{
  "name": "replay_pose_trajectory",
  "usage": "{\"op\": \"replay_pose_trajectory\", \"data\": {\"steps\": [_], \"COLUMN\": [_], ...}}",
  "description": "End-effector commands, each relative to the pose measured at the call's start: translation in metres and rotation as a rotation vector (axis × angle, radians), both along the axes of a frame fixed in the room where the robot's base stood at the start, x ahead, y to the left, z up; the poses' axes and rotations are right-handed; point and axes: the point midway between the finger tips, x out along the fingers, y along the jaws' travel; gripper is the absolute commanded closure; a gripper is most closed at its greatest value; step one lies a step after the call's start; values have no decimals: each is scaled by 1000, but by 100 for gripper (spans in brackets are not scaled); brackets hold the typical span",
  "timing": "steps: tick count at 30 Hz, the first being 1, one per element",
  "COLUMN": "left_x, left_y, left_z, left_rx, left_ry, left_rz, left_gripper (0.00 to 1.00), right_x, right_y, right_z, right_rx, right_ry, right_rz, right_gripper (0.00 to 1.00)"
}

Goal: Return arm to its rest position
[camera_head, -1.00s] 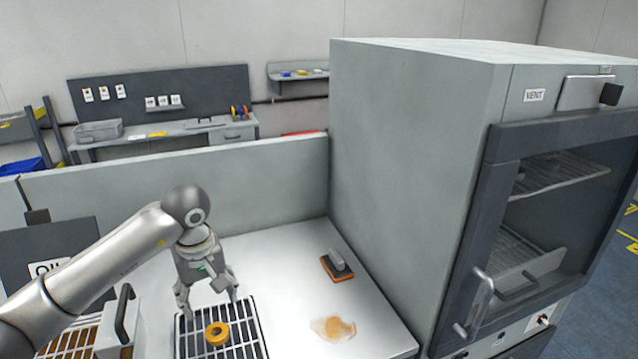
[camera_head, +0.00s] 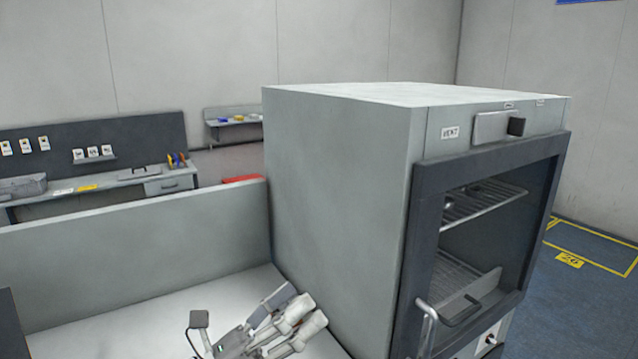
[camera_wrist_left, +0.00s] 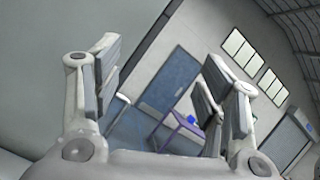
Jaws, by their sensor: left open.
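My left gripper (camera_head: 285,318) shows at the bottom of the head view, tilted up to the right above the white worktop (camera_head: 130,322). It is raised in front of the grey oven's left side. In the left wrist view its two fingers (camera_wrist_left: 155,95) are spread apart with nothing between them. Beyond them that view shows the room, with a blue door and high windows. The left arm behind the gripper is mostly out of the head view. My right gripper is not in view.
The grey oven (camera_head: 340,190) stands right of the worktop, its dark-framed door (camera_head: 480,225) with a handle (camera_head: 428,325) facing right. A low grey wall panel (camera_head: 130,245) borders the worktop at the back. A bench (camera_head: 110,188) stands behind it. Blue floor lies open at the right.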

Motion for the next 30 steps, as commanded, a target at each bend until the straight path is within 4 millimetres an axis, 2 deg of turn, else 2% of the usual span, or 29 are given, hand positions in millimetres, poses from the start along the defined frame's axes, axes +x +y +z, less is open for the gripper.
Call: {"op": "replay_pose_trajectory", "data": {"steps": [4, 7, 11, 14, 17, 18, 21, 25, 30], "left_x": [21, 31, 30, 14, -15, -31, -74, -130, -199], "left_y": [50, 87, 132, 159, 177, 182, 187, 185, 176], "left_z": [-10, -36, -90, -143, -199, -220, -265, -306, -336], "left_rx": [-378, -625, -939, -1171, -1392, -1475, -1659, -1836, -1998], "left_ry": [327, 550, 838, 1055, 1265, 1343, 1518, 1693, 1861], "left_rz": [133, 231, 369, 493, 632, 693, 847, 1036, 1277], "left_gripper": [33, 33, 33, 33, 33, 33, 33, 33, 33], "right_x": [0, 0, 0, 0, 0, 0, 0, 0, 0], "right_y": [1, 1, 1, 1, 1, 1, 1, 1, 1], "right_z": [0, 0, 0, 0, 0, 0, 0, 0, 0], "right_rx": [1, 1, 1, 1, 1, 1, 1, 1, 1], "right_ry": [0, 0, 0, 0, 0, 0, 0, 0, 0], "right_rz": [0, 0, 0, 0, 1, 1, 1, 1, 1], "right_gripper": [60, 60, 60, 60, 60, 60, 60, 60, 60]}}
